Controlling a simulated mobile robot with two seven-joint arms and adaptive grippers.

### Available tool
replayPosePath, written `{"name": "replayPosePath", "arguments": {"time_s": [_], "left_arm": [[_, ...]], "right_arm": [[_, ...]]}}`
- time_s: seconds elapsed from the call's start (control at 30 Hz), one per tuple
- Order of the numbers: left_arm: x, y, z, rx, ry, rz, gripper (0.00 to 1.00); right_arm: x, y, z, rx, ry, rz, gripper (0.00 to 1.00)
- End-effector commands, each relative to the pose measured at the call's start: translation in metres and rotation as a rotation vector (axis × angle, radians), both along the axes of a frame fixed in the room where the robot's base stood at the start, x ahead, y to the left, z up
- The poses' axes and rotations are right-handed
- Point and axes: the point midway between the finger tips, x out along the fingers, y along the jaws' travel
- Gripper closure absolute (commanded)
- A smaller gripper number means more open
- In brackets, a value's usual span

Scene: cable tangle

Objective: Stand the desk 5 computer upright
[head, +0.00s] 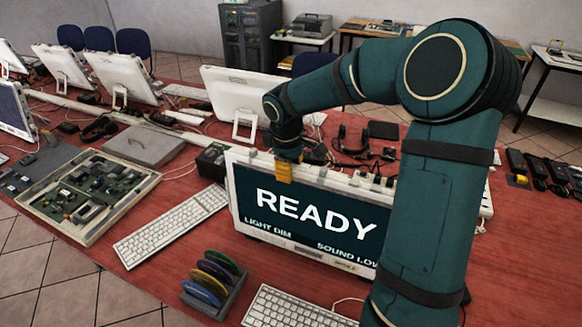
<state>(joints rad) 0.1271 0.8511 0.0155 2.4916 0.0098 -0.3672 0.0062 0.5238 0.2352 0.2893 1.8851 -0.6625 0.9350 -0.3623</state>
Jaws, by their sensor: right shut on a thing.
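A white all-in-one computer (306,218) stands near the middle of the red table, its lit screen facing me with "READY", "LIGHT DIM" and "SOUND LOW" on it. It looks upright or slightly tilted back. A small label on its lower edge is too small to read, so I cannot confirm that it is the desk 5 one. My right gripper (284,172) is at its top edge, left of centre, and is shut on it. My right arm hides the computer's right end. My left gripper is out of view.
A white keyboard (172,224) lies to the left, another (290,308) in front. A disc rack (213,285) stands at the front. A circuit-board tray (87,198) is at left. Cables and a headset (352,143) lie behind. Other white computers (124,78) stand farther back.

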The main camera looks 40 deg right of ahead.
Motion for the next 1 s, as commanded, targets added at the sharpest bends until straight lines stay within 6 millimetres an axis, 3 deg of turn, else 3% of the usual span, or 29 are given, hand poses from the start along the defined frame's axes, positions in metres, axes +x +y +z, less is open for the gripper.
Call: {"name": "replayPosePath", "arguments": {"time_s": [0.03,0.07,0.1,0.4,0.53,1.0], "left_arm": [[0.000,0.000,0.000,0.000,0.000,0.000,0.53],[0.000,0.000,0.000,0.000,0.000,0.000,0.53],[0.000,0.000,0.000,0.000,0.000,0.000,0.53],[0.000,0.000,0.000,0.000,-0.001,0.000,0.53],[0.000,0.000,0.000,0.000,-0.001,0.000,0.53],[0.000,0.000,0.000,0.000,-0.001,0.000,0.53]], "right_arm": [[-0.001,0.002,-0.001,0.004,0.006,0.001,1.00],[-0.001,0.002,-0.001,0.005,0.006,0.001,0.47],[-0.001,0.002,-0.001,0.005,0.006,0.001,0.43],[0.000,0.001,0.000,0.003,0.003,0.000,0.43],[-0.001,0.003,0.010,0.002,0.002,-0.001,0.43],[-0.007,0.016,0.096,0.003,0.000,0.001,0.43]]}}
